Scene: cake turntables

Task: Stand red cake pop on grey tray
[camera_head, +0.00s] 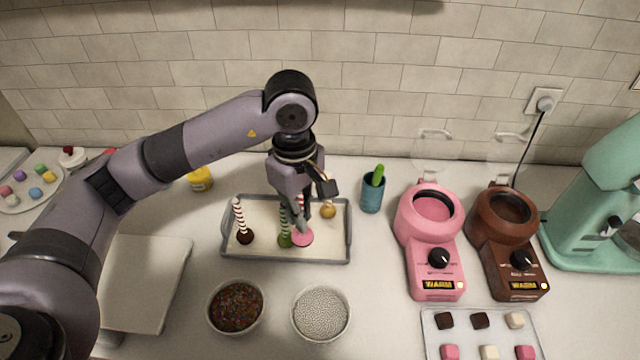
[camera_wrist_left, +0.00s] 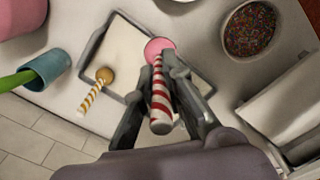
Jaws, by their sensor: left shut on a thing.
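The red cake pop has a pink head (camera_head: 302,238) and a red-and-white striped stick (camera_wrist_left: 161,104). My left gripper (camera_head: 302,218) is shut on the stick, over the grey tray (camera_head: 300,257) with its pale lining. The pop is upright, head down, at the tray's middle; I cannot tell whether the head touches the lining. In the left wrist view the fingers clasp the stick from both sides, and the tray rim (camera_wrist_left: 100,42) shows behind. My right gripper is not in view.
On the tray are a brown pop (camera_head: 245,237), a green pop (camera_head: 285,240) close beside the held one, and a golden pop (camera_head: 328,211). Bowls of sprinkles (camera_head: 236,307) and white beads (camera_head: 321,314) stand in front. A blue cup (camera_head: 371,194) and pink melter (camera_head: 431,245) stand right.

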